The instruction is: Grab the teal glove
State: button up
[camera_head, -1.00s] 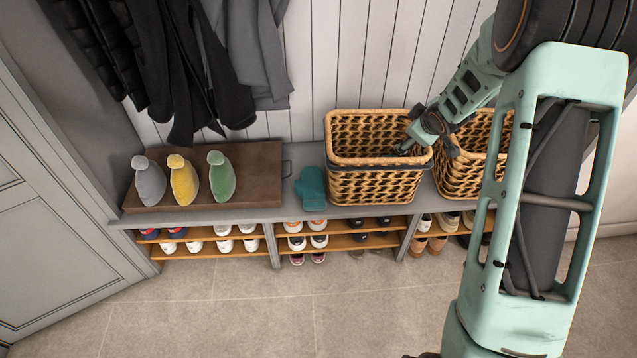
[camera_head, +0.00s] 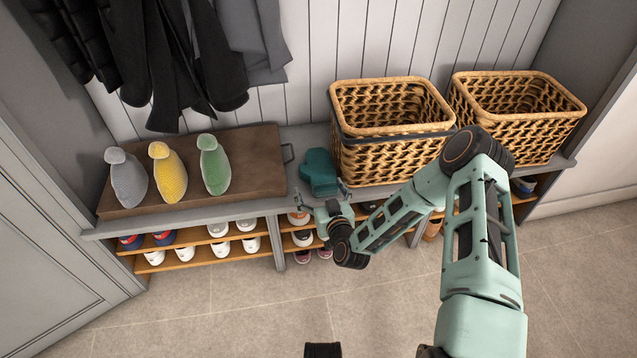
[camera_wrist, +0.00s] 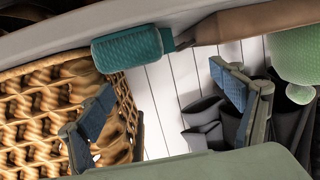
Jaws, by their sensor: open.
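The teal glove (camera_head: 318,168) lies on the grey bench between the brown board and the left wicker basket. In the wrist view the glove (camera_wrist: 132,48) shows near the top, ahead of my fingers and left of centre. My gripper (camera_head: 323,197) is open and empty, just in front of the glove at the bench's front edge. In the wrist view my gripper's fingers (camera_wrist: 165,98) stand wide apart. I cannot tell whether a fingertip touches the glove.
The left basket (camera_head: 390,152) stands close to the glove's right, with another basket (camera_head: 520,120) beyond it. The brown board (camera_head: 255,165) holds grey, yellow and green stuffed shapes. Shoes fill the shelves below. Coats hang above the board.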

aim_at(318, 176)
jog(key=shift+s+d+f+m+t+h+b, duration=0.15)
jog(key=shift+d+f+m+h, duration=0.2)
jog(key=shift+f, duration=0.2)
jog(key=shift+s+d+f+m+t+h+b, duration=0.15)
jog(key=shift+d+f+m+h, duration=0.15)
jog(key=shift+d+f, duration=0.2)
jog(key=b+x, duration=0.1)
jog(key=x, duration=0.4)
jog(key=shift+w+f, duration=0.1)
jog(key=shift+w, duration=0.05)
jog(key=b+x, duration=0.1)
jog(key=x, duration=0.1)
jog(key=b+x, duration=0.1)
jog(key=x, duration=0.2)
jog(key=shift+f+b, duration=0.2)
jog(key=shift+b, duration=0.1)
jog(key=shift+w+a, duration=0.1)
jog(key=shift+w, duration=0.05)
jog(key=shift+c, duration=0.2)
jog(key=c, duration=0.8)
